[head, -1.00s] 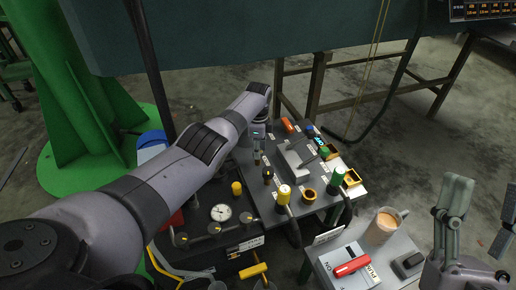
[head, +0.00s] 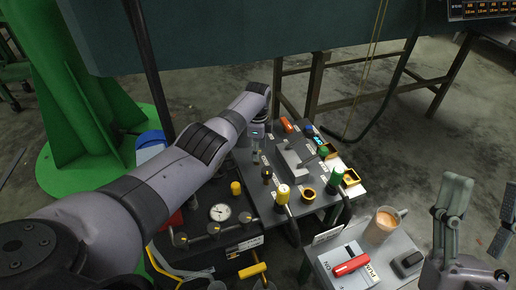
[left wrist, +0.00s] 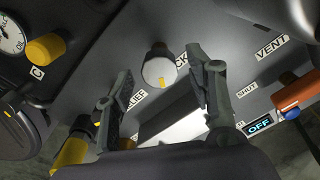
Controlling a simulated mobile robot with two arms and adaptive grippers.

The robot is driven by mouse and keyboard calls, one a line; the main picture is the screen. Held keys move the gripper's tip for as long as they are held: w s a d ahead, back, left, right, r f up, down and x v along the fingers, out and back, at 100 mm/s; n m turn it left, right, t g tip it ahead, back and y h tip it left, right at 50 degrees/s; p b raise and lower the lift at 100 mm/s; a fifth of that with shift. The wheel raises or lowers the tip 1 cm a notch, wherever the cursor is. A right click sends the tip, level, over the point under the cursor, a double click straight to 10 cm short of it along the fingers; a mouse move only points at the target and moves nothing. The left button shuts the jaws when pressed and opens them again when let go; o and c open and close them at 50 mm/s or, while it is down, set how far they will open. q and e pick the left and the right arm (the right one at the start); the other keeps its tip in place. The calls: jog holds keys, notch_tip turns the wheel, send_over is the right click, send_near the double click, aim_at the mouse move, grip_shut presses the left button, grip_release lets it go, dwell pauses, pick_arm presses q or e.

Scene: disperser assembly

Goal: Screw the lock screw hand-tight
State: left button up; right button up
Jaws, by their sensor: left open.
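The lock screw (left wrist: 158,68) shows in the left wrist view as a round dark knob with a pale end face and a yellow mark, beside a partly hidden label ending in "CK". In the head view it is a small dark knob (head: 266,174) on the grey panel. My left gripper (left wrist: 160,63) is open, with one finger on each side of the knob in that picture. I see no finger touching it; the depth between them is hard to judge. In the head view the left gripper (head: 256,144) is small, behind the knob. My right gripper (head: 485,182) is open and empty at the right edge.
A mug (head: 382,226) and a red switch (head: 351,265) are on the side table.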

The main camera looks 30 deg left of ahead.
pick_arm(q)
notch_tip(320, 180, up, 12)
dwell(0.6)
